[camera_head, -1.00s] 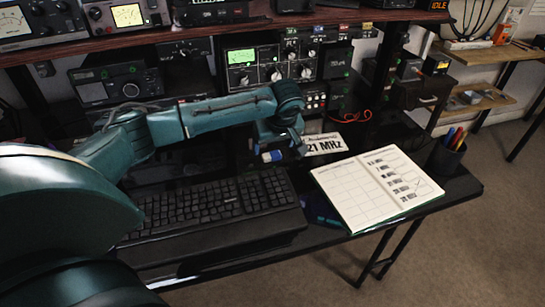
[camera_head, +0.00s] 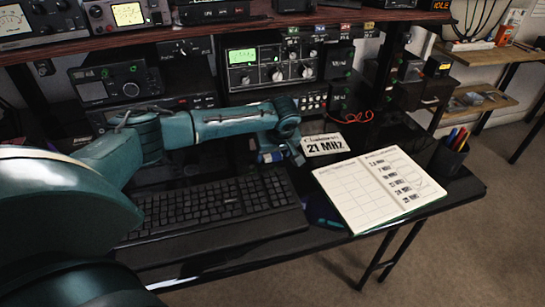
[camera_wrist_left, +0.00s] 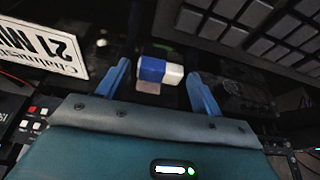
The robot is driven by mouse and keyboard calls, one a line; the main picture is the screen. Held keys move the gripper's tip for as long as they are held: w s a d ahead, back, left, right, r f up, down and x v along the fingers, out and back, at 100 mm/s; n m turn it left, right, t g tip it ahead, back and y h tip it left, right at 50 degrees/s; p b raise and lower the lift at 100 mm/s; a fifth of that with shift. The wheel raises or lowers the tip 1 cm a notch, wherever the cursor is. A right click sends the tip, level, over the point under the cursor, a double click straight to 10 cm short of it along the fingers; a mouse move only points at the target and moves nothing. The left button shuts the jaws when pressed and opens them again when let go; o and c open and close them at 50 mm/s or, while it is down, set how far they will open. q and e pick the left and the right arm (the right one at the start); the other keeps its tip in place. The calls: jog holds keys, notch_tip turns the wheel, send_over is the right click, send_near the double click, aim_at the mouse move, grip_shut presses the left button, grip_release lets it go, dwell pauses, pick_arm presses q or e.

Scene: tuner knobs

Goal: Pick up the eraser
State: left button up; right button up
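The eraser (camera_wrist_left: 162,72) is a small white block with a blue sleeve. It lies on the dark desk. In the left wrist view it shows between the two blue fingers of my left gripper (camera_wrist_left: 159,68), which are spread apart with a gap on each side of it. In the head view my left gripper (camera_head: 282,158) points down at the desk behind the keyboard, and the eraser (camera_head: 269,157) shows partly beside its fingers. My right gripper is in neither view.
A black keyboard (camera_head: 215,203) lies close in front of the eraser. A "21 MHz" card (camera_head: 325,145) lies to the right, with an open notebook (camera_head: 380,190) and a pen cup (camera_head: 449,158) beyond. Radios (camera_head: 272,66) stand behind, under a wooden shelf (camera_head: 200,29).

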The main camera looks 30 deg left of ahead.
aim_at(274, 157)
pick_arm(q)
jog(key=c, duration=0.8)
notch_tip(274, 157, up, 10)
jog(key=shift+r+p, duration=0.1)
jog(key=shift+p, duration=0.35)
jog(key=o, duration=0.4)
jog(key=c, duration=0.3)
